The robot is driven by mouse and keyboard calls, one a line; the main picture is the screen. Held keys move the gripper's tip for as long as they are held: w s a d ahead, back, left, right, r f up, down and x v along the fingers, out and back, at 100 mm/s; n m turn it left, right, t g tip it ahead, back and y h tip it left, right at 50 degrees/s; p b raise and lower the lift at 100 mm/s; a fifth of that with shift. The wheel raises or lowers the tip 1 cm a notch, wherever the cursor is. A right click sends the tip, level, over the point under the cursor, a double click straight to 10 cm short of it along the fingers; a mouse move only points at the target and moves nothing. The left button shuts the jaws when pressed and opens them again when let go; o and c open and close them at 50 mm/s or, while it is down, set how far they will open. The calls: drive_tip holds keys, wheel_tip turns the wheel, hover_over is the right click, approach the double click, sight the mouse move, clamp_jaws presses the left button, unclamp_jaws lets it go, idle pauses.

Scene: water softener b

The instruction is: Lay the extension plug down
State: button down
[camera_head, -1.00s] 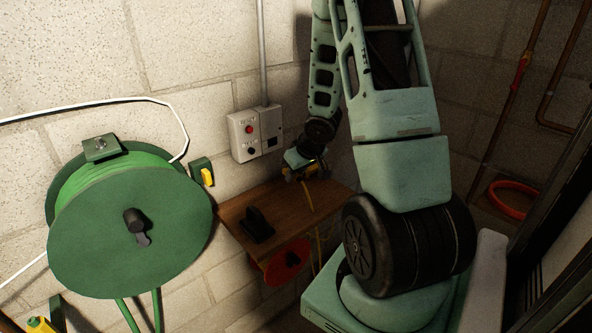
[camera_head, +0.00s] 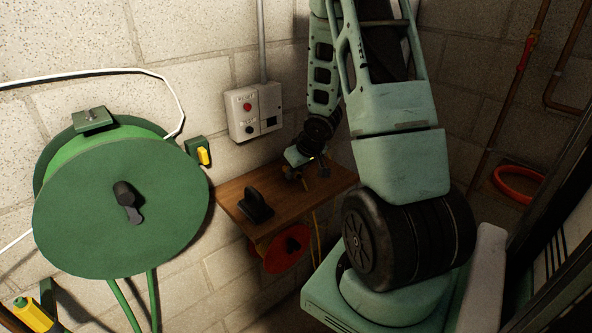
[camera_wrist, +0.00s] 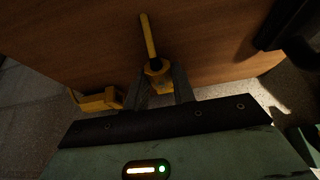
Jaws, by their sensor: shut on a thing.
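In the wrist view a yellow plug (camera_wrist: 157,72) sits between the two dark fingers of my gripper (camera_wrist: 164,84), which is shut on it. A straight yellow piece (camera_wrist: 148,35), looking like its cord, runs away from it over the brown wood of the shelf (camera_wrist: 95,40). In the head view my gripper (camera_head: 301,173) is low at the back right part of the small wooden shelf (camera_head: 295,200). The plug is too small and dark there to make out well. I cannot tell whether it touches the wood.
A black holder (camera_head: 256,207) stands on the shelf's left part. A red reel (camera_head: 287,248) hangs beneath. A grey switch box (camera_head: 254,112) is on the wall above. A large green hose reel (camera_head: 120,210) is at left. Another yellow piece (camera_wrist: 98,100) shows by the shelf edge.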

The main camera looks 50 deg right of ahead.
drive_tip(key=shift+f, duration=0.35)
